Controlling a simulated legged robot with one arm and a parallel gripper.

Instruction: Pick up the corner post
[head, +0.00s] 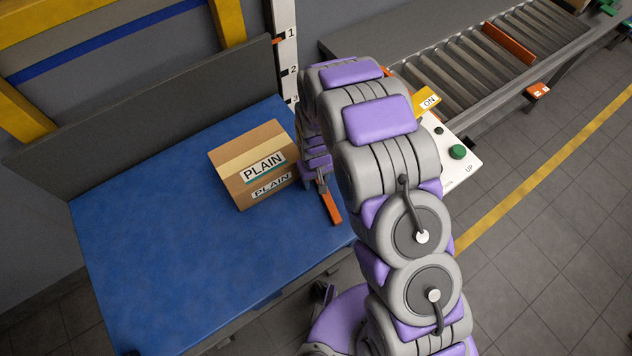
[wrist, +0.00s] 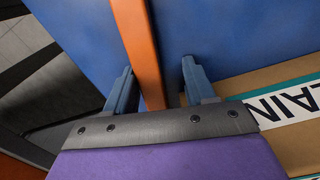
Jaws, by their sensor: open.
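The corner post is an orange bar (wrist: 135,35) that runs up from between my fingers in the wrist view. Its orange end (head: 332,208) also shows in the head view, at the right edge of the blue table beside my arm. My gripper (wrist: 157,68) is open, with one blue-grey finger on each side of the post. Small gaps seem to show between the fingers and the post. In the head view my arm hides most of the gripper and part of the post.
A cardboard box marked PLAIN (head: 235,164) sits on the blue table (head: 170,265), just left of my gripper. A grey back panel (head: 150,120) stands behind. A roller conveyor (head: 470,65) and a control panel (head: 470,172) lie to the right. The table's left and front are clear.

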